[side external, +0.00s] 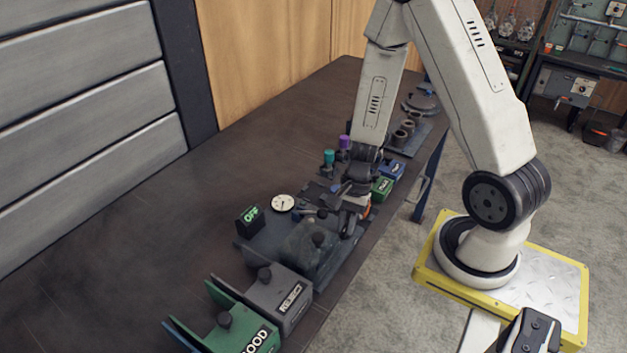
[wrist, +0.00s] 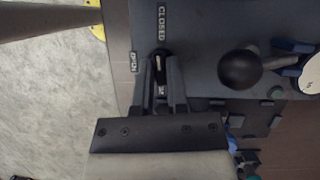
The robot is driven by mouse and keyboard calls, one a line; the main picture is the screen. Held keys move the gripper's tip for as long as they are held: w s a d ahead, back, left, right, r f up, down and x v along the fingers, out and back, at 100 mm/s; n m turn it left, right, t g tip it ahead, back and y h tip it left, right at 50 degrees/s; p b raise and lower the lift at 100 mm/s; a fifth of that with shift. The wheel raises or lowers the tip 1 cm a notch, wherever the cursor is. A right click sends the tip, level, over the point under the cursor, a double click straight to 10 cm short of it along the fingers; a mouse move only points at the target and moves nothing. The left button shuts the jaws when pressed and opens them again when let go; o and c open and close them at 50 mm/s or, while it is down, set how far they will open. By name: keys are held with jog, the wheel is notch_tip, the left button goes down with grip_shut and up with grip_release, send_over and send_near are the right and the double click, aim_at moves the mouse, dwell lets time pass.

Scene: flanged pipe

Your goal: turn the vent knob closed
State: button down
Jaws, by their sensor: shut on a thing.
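In the wrist view the vent knob (wrist: 158,64) is a small dark knob with a pale mark on top. It sits on a dark panel near the panel's left edge. An OPEN label (wrist: 133,62) is to its left and a CLOSED label (wrist: 162,22) is above it. My gripper (wrist: 160,68) is shut on the knob, one finger on each side. The pale mark runs roughly up and down in the picture; its exact pointing is hard to tell. In the side view my gripper (side external: 350,224) is low at the dark fixture, and the knob is hidden.
A round black handle (wrist: 240,69) stands right of my fingers. A white gauge (side external: 283,203) and a display reading OFF (side external: 250,216) stand behind. REJECT (side external: 268,292) and GOOD (side external: 228,334) bins are in front. Green and blue boxes (side external: 383,188) lie close to my wrist.

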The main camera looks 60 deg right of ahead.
jog(key=shift+m+t, duration=0.3)
jog(key=shift+m, duration=0.5)
jog(key=c, duration=0.6)
grip_release()
jog(key=shift+c, duration=0.2)
jog(key=shift+r, duration=0.1)
jog(key=v, duration=0.7)
jog(key=shift+r, duration=0.3)
jog(key=shift+d, duration=0.15)
